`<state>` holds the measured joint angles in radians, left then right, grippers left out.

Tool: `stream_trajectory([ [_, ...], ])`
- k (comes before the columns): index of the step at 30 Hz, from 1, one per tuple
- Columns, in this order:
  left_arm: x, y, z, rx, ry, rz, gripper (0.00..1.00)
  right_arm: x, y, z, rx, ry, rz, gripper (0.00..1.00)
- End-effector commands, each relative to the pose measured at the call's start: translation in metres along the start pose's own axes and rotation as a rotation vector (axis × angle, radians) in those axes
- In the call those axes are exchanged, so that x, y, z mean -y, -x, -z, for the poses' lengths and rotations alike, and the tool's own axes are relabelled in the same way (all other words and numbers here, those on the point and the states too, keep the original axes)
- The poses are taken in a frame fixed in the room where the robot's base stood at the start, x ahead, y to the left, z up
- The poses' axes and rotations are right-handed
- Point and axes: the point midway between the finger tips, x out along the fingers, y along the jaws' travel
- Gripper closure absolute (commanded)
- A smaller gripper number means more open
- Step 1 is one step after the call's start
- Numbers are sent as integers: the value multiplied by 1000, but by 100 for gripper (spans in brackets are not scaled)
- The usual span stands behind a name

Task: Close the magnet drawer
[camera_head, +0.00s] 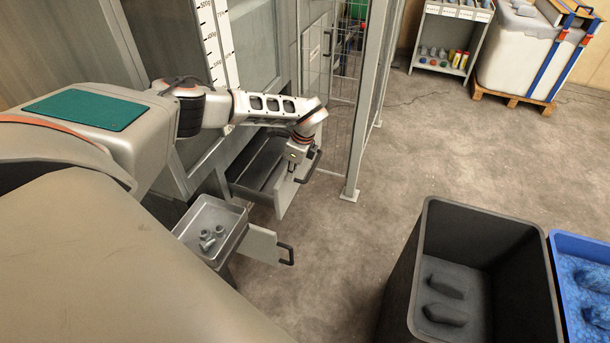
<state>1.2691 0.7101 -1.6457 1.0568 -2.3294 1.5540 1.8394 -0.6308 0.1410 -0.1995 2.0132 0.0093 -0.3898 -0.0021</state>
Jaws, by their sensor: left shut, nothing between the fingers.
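Two drawers stand pulled out of the grey cabinet at the left. The farther one is a dark, empty-looking drawer (246,180) with a pale front panel (285,196) and a black handle (313,166). The nearer one holds a metal tray (184,234) with a few small grey pieces (208,238) in it; its pale front (262,245) has a black handle (286,254). I see no label telling which is the magnet drawer. My left gripper (293,168) is shut and empty, pointing down at the front of the farther drawer; I cannot tell whether it touches. My right gripper is not in view.
A grey metal post (362,130) and a wire mesh door (350,60) stand just beyond the farther drawer. A large black bin (398,275) and a blue bin (552,243) stand at lower right. The floor (350,245) between is clear.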

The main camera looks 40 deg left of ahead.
Motion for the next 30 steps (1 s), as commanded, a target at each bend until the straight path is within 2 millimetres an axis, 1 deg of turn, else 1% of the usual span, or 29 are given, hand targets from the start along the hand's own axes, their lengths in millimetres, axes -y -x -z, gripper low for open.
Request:
stream_trajectory([
  [1,1,2,-19,4,11,2,100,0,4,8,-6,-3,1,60],
  [6,0,-12,-69,4,10,1,100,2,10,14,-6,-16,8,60],
  [9,0,-20,-93,4,9,0,100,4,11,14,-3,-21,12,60],
  [15,0,-30,-126,3,4,1,100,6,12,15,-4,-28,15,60],
  [18,0,-34,-136,3,4,-1,100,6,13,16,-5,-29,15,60],
  [21,0,-35,-141,2,3,-1,100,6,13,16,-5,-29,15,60],
  [30,0,-36,-144,1,2,0,100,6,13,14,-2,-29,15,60],
])
